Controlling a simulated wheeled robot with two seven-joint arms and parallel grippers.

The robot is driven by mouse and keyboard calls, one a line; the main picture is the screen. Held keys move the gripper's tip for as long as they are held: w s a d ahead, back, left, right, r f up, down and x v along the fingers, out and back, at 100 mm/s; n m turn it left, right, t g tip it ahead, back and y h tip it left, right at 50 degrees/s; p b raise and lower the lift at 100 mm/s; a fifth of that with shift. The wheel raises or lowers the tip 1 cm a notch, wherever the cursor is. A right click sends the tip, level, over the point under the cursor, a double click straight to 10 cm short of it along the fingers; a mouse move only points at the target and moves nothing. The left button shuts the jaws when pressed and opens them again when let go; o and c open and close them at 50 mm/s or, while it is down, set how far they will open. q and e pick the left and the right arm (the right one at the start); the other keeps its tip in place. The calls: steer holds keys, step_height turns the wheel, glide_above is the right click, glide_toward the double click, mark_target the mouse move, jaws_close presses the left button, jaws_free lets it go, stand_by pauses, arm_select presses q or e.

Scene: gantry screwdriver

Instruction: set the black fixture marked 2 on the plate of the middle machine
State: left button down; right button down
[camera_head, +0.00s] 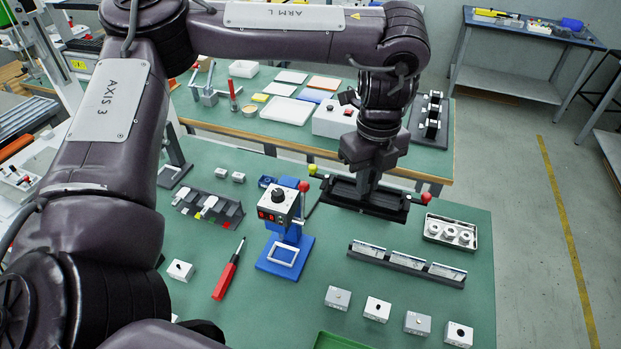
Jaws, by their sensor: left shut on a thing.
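My left gripper (366,187) points down at the far part of the green table and is shut on a long black part (385,203), which looks like the black fixture. The fingertips overlap the middle of this part, and no number can be read on it. I cannot tell whether it touches the table. A red knob (426,198) shows at its right end and a yellow knob (312,170) near its left end. I cannot tell for sure which machine is the middle one. My right gripper is not in view.
A blue device with a display box (279,203) stands left of the gripper. A black rail (407,264) and a tray of round parts (450,232) lie to the right. Several small blocks (377,309) and a red-handled tool (228,273) lie nearer. Another bench stands behind.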

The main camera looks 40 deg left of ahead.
arm_select(q)
steer(key=shift+d+f, duration=0.1)
steer(key=shift+f, duration=0.1)
step_height(320, 180, down, 23)
steer(key=shift+f+b, duration=0.15)
steer(key=shift+b, duration=1.1)
step_height(320, 180, down, 4)
steer(key=shift+f, duration=0.1)
steer(key=shift+s, duration=0.1)
